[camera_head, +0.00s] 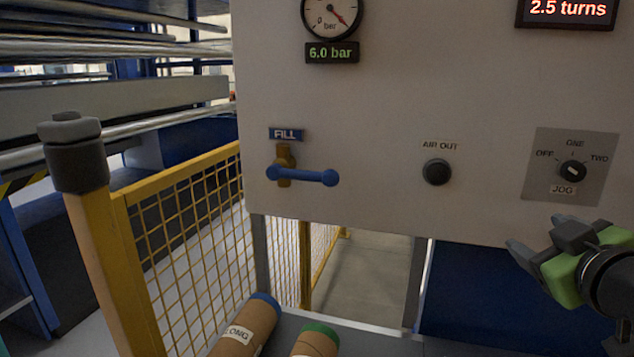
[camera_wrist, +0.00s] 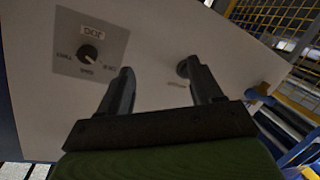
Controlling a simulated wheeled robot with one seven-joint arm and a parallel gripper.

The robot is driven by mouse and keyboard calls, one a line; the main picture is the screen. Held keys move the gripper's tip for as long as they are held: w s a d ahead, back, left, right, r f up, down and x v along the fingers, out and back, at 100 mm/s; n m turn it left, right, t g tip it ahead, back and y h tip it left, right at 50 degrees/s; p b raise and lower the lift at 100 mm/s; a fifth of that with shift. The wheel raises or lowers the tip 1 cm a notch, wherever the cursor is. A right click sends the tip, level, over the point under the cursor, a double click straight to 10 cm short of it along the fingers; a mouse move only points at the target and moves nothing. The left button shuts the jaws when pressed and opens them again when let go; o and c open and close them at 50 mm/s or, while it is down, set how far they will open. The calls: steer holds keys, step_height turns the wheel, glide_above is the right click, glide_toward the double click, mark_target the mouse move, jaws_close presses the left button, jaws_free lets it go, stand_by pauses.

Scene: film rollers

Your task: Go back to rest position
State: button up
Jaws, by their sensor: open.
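My gripper (camera_head: 537,236) is at the lower right of the head view, in front of the lower edge of the pale control panel (camera_head: 380,90) and below the JOG dial (camera_head: 572,171). In the wrist view the two dark fingers (camera_wrist: 160,72) are spread apart with nothing between them. The panel is beyond the fingertips there. The JOG dial also shows left of the fingers in the wrist view (camera_wrist: 89,52). The round AIR OUT button (camera_head: 437,172) is left of my gripper; the right finger partly overlaps it in the wrist view.
A blue FILL lever (camera_head: 310,176) lies roughly level. The gauge display (camera_head: 331,53) reads 6.0 bar and another display (camera_head: 567,10) reads 2.5 turns. Two cardboard rolls, blue-ended (camera_head: 243,331) and green-ended (camera_head: 315,343), lie below. A yellow mesh fence (camera_head: 185,215) stands left.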

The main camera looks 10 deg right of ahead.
steer(key=a+f+m+g+y, duration=0.1)
steer(key=a+f+g+y, duration=0.15)
steer(key=a+f, duration=0.5)
steer(key=a+f+g+y, duration=0.2)
steer(key=a+f+y, duration=0.15)
steer(key=a, duration=0.65)
steer(key=s+a+f+m+g, duration=0.1)
steer(key=s+a+f+g, duration=0.3)
steer(key=s+a+f, duration=0.5)
step_height(320, 180, up, 14)
steer(key=d+p, duration=0.2)
steer(key=p, duration=1.4)
steer(key=shift+s, duration=0.2)
steer(key=shift+g, duration=0.25)
